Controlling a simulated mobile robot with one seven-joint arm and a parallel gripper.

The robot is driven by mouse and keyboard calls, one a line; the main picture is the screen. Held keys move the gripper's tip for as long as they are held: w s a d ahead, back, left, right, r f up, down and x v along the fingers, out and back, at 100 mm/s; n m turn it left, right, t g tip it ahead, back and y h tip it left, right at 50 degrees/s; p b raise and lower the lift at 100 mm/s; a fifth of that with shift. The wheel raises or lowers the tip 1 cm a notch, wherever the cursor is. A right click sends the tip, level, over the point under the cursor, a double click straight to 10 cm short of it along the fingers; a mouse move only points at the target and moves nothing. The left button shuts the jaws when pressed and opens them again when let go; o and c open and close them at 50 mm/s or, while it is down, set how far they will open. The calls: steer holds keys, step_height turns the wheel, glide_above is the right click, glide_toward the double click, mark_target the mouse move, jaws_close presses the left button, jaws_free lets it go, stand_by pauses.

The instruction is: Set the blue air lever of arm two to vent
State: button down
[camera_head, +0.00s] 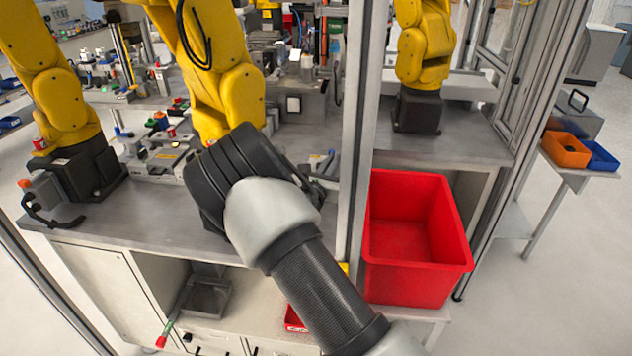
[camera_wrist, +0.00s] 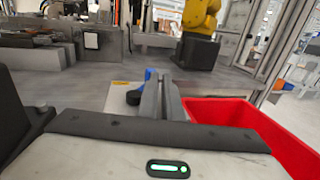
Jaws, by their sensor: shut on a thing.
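A blue air lever (camera_wrist: 150,74) shows in the wrist view at my fingertips, beside a round black part (camera_wrist: 133,97). My gripper (camera_wrist: 163,84) is shut on this lever; the fingers hide most of it. In the head view my gripper (camera_head: 325,172) is at the bench beside the metal post, partly behind my own wrist. A little blue of the lever (camera_head: 331,153) shows there. The middle yellow arm (camera_head: 228,95) stands just behind. The lever's marks cannot be read, and I cannot tell its exact setting.
A second blue-handled lever (camera_head: 118,128) stands on the bench at left, near the left yellow arm (camera_head: 62,100). A metal post (camera_head: 357,130) rises right beside my gripper. A red bin (camera_head: 415,268) is right of the post. The bench front (camera_head: 120,235) is clear at left.

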steer(key=v, duration=1.1)
steer(key=p+v, duration=0.1)
steer(key=v, duration=0.5)
steer(key=shift+w+a, duration=0.15)
steer(key=shift+a, duration=0.15)
